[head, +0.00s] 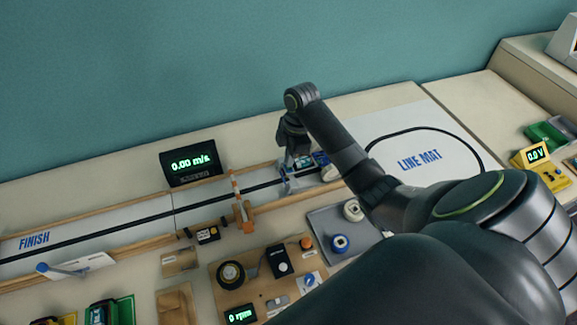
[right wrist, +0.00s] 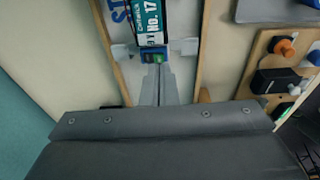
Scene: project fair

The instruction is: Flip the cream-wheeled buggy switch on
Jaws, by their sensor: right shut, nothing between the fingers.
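The buggy (head: 303,181) stands on the white track lane, partly hidden behind my right gripper (head: 292,158). In the right wrist view the buggy (right wrist: 153,22) shows a dark green and white "No. 17" label and pale cream wheels at its sides. A small blue and green switch part (right wrist: 154,55) sits at its near end. My right gripper (right wrist: 160,82) is shut and empty, its fingertips pointing at this switch part. I cannot tell whether they touch it or which way the switch is set. My left gripper is not in view.
Wooden rails border the track lane. A striped orange gate post (head: 238,203) and a black display reading 0.00 m/s (head: 190,163) stand left of the buggy. A grey tray (head: 322,222) with wheels and a wooden board (head: 225,299) with parts lie in front.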

